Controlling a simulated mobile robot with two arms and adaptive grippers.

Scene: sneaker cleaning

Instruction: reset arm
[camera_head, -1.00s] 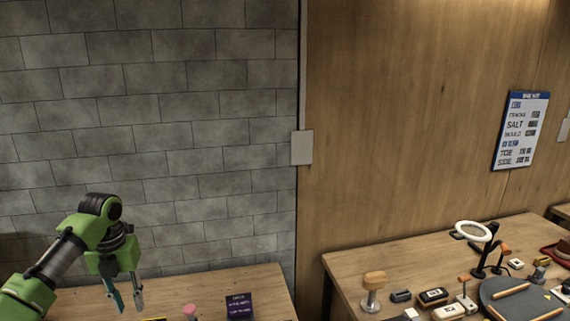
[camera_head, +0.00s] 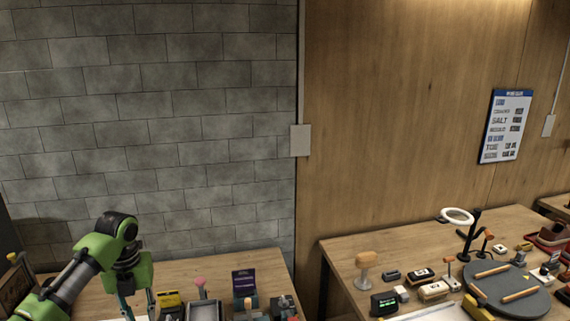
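My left gripper (camera_head: 138,303) hangs at the lower left in the head view, pointing down over the left table (camera_head: 210,265). Its two thin fingers stand apart with a gap between them, and nothing shows between them. The fingertips run close to the bottom edge of the picture. My green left arm (camera_head: 75,280) comes in from the lower left. My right gripper is out of the picture.
The left table holds a dark sign (camera_head: 244,282), a yellow-topped box (camera_head: 169,298), a grey tray (camera_head: 204,310) and a pink-topped item (camera_head: 199,283). The right table (camera_head: 345,247) holds a ring lamp (camera_head: 457,216), a round dark mat (camera_head: 505,301) and several small tools.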

